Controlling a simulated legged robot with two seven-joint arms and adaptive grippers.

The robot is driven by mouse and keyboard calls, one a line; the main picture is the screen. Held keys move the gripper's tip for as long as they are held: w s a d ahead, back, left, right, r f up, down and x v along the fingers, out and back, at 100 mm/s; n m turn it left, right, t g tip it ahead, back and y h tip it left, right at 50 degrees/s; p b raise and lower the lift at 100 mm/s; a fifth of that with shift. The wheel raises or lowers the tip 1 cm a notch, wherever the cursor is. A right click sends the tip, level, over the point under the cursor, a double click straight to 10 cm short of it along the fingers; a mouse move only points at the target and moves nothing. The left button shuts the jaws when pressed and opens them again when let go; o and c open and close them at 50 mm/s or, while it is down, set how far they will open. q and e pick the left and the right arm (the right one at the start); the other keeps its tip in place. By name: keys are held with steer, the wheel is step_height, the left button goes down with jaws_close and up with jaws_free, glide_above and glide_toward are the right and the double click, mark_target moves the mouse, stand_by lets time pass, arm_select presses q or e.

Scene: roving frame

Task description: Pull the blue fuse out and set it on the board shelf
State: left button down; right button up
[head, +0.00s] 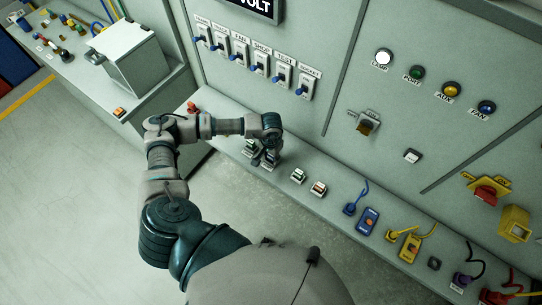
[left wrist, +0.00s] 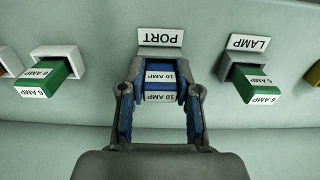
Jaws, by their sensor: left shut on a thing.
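The blue fuse (left wrist: 161,84), marked 10 AMP, sits at the holder under the PORT label in the left wrist view. My left gripper (left wrist: 160,92) is shut on it, one finger on each side. I cannot tell how deep the fuse sits in its holder. In the head view my left gripper (head: 262,156) is low at the panel, over the board shelf (head: 335,212), and hides the blue fuse. The shelf is the grey ledge along the panel's foot. My right gripper is not in view.
Green fuses stand close on both sides: one at the left (left wrist: 48,80), one under the LAMP label (left wrist: 255,86). Along the ledge are more fuses (head: 318,188), a blue plug unit (head: 368,221) and a yellow one (head: 410,247). Switches (head: 259,61) line the panel above.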

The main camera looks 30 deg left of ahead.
arm_select(q)
steer(key=shift+r, duration=0.15)
steer(key=shift+r+p, duration=1.05)
steer(key=shift+r, duration=1.1)
